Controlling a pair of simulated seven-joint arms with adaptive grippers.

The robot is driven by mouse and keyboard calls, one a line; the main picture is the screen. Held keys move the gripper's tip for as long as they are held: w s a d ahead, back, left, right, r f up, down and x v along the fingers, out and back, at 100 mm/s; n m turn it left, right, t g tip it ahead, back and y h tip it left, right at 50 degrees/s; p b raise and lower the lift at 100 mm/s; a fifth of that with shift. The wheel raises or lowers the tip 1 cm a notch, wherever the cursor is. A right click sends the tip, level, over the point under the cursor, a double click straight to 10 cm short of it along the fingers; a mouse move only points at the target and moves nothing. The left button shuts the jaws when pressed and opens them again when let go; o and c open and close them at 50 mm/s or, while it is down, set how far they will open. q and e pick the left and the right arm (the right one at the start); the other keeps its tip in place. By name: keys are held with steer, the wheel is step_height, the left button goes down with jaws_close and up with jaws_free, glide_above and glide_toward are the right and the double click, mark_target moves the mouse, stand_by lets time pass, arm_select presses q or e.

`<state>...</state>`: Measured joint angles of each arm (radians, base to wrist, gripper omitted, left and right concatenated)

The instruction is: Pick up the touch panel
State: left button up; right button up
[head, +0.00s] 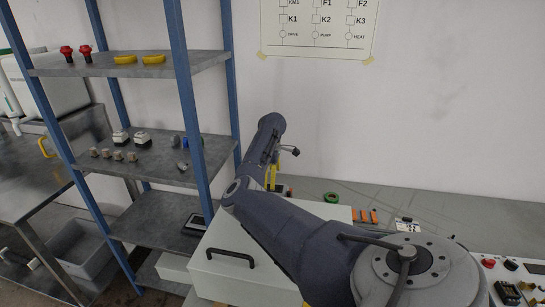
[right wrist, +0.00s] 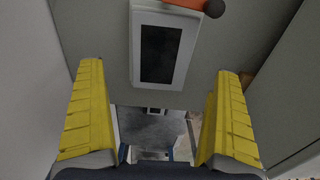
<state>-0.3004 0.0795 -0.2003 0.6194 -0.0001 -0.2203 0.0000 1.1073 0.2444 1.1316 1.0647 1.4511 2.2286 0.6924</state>
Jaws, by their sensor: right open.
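A touch panel (right wrist: 162,52) with a white frame and a dark screen lies on a grey surface in the right wrist view, at upper middle. My right gripper (right wrist: 160,70) is open, with one yellow finger on each side of the panel's line, apart from it and holding nothing. In the head view the yellow fingers of my right gripper (head: 272,177) show partly behind my arm, above the back of the bench; the panel between them cannot be made out there. A dark-screened flat device (head: 195,224) lies on the lower shelf. My left gripper is not in view.
A white box with a black handle (head: 232,257) stands below my right arm. A blue-post shelf rack (head: 150,65) is close on the left. A green ring (head: 331,197) and orange pieces (head: 366,216) lie on the bench (head: 440,205). An orange piece (right wrist: 184,3) is near the panel's far end.

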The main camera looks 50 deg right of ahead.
steer(key=shift+a+f, duration=0.1)
steer(key=shift+f, duration=2.75)
steer(key=shift+c, duration=0.4)
